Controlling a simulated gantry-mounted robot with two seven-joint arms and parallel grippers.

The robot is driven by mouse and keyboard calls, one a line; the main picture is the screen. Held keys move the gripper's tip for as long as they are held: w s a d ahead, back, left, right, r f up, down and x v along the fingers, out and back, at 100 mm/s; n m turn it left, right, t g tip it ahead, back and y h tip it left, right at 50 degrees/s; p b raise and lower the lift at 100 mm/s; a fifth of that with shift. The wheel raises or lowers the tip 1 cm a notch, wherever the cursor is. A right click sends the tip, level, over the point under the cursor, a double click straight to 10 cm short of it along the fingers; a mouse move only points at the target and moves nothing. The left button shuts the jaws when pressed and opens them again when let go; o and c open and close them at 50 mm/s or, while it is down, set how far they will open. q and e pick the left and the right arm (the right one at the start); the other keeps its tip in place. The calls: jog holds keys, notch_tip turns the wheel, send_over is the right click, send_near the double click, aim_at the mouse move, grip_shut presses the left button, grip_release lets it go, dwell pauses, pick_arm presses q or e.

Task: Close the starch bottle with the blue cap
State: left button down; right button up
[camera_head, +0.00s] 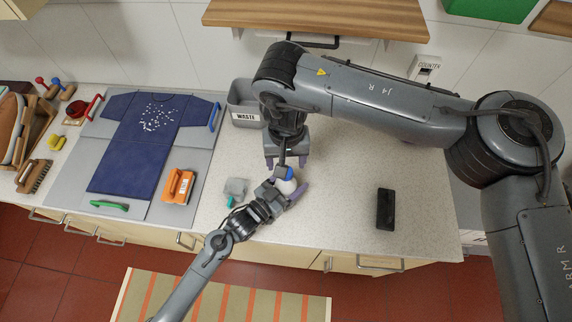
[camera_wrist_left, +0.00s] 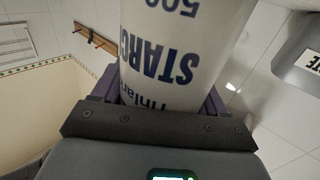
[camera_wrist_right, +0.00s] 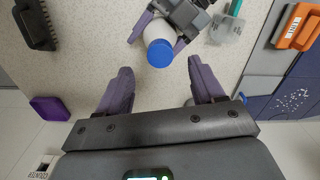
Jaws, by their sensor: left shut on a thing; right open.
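The white starch bottle (camera_head: 288,187) stands at the middle of the counter, and its printed label fills the left wrist view (camera_wrist_left: 178,62). My left gripper (camera_head: 291,191) is shut around the bottle's body. The blue cap (camera_wrist_right: 160,53) sits on the bottle's top; it also shows in the head view (camera_head: 283,173). I cannot tell whether it is screwed tight. My right gripper (camera_wrist_right: 157,72) is open and empty above the bottle, its fingers pointing down toward the cap. In the head view (camera_head: 285,162) its fingertips are close above the cap, with no contact seen.
A clear container with a teal part (camera_head: 235,188) stands left of the bottle. The grey waste bin (camera_head: 243,104) is behind. An orange brush (camera_head: 179,186) and a navy shirt (camera_head: 135,150) lie at left. A black brush (camera_head: 385,209) lies right, with clear counter between.

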notch_tip(320, 180, up, 7)
jog(key=shift+r, duration=0.2)
dwell(0.3)
pick_arm(q)
grip_release()
jog(key=v, duration=1.1)
pick_arm(e)
jog(key=shift+f, duration=0.3)
pick_arm(q)
jog(key=shift+w+d, duration=0.1)
